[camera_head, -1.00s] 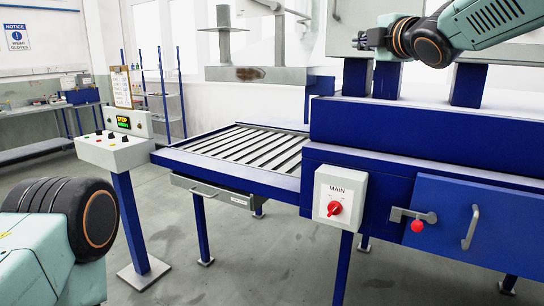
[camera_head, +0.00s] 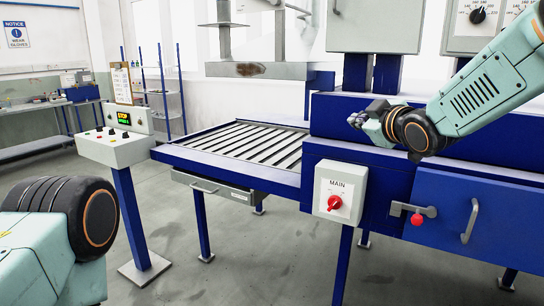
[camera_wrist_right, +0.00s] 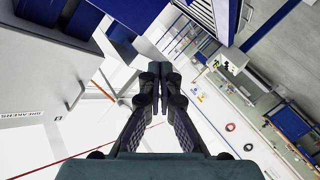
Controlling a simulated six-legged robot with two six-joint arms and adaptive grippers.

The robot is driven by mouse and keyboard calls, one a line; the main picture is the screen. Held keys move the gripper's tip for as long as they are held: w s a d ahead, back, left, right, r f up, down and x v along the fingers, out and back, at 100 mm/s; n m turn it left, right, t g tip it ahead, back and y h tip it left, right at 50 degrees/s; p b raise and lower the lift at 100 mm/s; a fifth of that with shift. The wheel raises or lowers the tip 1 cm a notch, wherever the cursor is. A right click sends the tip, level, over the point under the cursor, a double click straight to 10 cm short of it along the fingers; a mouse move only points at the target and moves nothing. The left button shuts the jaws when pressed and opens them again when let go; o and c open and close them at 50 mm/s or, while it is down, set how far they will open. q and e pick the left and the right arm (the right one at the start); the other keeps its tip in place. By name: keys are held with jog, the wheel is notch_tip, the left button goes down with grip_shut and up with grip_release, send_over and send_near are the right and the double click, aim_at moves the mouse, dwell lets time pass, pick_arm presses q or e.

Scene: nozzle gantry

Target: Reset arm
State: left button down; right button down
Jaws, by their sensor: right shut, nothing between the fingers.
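My right arm comes in from the upper right in the head view. Its gripper (camera_head: 366,120) is in front of the upper blue body of the machine (camera_head: 440,128), pointing left. In the right wrist view the gripper (camera_wrist_right: 156,108) has its two dark fingers together, with nothing between them. Of my left arm only a pale green link with a dark round joint shows at the lower left of the head view. The left gripper is out of view.
A slatted roller table (camera_head: 240,146) extends left from the machine. A MAIN switch box (camera_head: 338,196) with a red knob is on its front. A control console (camera_head: 117,146) on a blue post stands left. A blue door (camera_head: 455,215) has a red-knobbed latch. Grey floor is clear in front.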

jog(key=s+d+f+m+g+h+b, duration=0.1)
jog(key=s+f+m+g, duration=0.3)
jog(key=f, duration=0.7)
jog(key=s+f+m+b, duration=0.1)
jog(key=s+f, duration=0.5)
jog(key=f, duration=0.6)
jog(key=s+d+f+m+g+h+b, duration=0.1)
jog(key=s+f+m+g, duration=0.3)
jog(key=f, duration=0.7)
jog(key=s+f+g+b, duration=0.1)
jog(key=s+f+g, duration=0.1)
jog(key=s+f, duration=0.6)
jog(key=s+d+f+m+g+h+b, duration=0.1)
jog(key=s+f+g, duration=0.2)
jog(key=s+f, duration=0.5)
jog(key=s+f+m+g+b, duration=0.1)
jog(key=s+f, duration=0.7)
jog(key=s, duration=1.3)
jog(key=shift+d+g+b, duration=0.2)
jog(key=shift+g+b, duration=0.3)
jog(key=shift+g, duration=0.4)
jog(key=shift+s, duration=0.25)
jog(key=shift+w+f+h, duration=0.1)
jog(key=shift+w+h, duration=0.05)
jog(key=shift+h, duration=0.15)
